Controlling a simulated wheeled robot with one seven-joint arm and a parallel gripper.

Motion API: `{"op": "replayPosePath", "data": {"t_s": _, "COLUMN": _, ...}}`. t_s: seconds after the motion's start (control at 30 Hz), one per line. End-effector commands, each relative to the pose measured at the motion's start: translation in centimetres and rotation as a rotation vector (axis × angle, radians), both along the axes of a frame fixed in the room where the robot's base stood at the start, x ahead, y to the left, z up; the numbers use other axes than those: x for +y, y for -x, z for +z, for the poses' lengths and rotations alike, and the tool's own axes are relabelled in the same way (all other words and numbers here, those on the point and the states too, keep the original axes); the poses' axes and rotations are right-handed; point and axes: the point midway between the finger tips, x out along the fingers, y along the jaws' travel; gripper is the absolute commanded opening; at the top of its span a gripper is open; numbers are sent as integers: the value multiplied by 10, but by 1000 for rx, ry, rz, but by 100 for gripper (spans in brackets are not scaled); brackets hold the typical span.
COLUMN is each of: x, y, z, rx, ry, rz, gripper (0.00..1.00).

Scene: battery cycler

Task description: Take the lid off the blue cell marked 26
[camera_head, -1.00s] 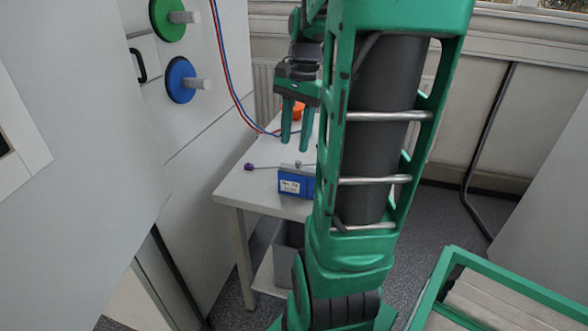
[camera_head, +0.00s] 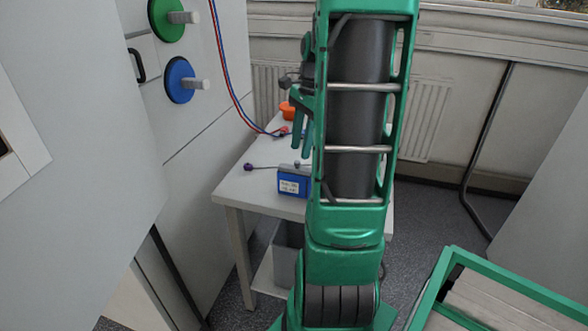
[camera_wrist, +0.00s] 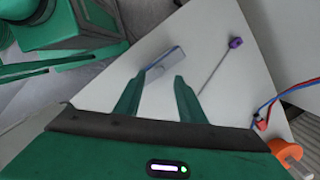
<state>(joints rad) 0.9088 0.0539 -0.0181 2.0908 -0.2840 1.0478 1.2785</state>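The blue cell (camera_head: 292,184) stands on the white table in the head view. It has a white label, too small to read surely, and a small grey knob (camera_head: 297,165) on top. In the wrist view the cell (camera_wrist: 163,66) shows from above as a pale grey top with a thin blue edge, just beyond my fingertips. My gripper (camera_head: 303,150) is above the cell, pointing down, and its fingers are apart with nothing between them. In the wrist view the open gripper (camera_wrist: 160,80) has its fingers either side of the near end of the cell's top, apparently not touching it.
The white table (camera_head: 230,190) carries a thin rod with a purple end (camera_head: 248,167), a red clip (camera_head: 283,130) on red and blue cables, and an orange object (camera_head: 287,109). A cabinet with green (camera_head: 165,20) and blue (camera_head: 180,80) discs stands at left.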

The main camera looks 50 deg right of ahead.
Motion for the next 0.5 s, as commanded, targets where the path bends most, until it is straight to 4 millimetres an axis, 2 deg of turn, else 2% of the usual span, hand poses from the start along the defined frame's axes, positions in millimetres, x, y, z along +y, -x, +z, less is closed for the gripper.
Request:
{"op": "replayPosePath", "data": {"t_s": 0.23, "x": 8, "y": -4, "z": -33, "rx": 2, "ry": -2, "rz": -1, "gripper": 36}}
{"op": "replayPosePath", "data": {"t_s": 0.5, "x": 9, "y": -4, "z": -41, "rx": 1, "ry": 0, "rz": 0, "gripper": 36}}
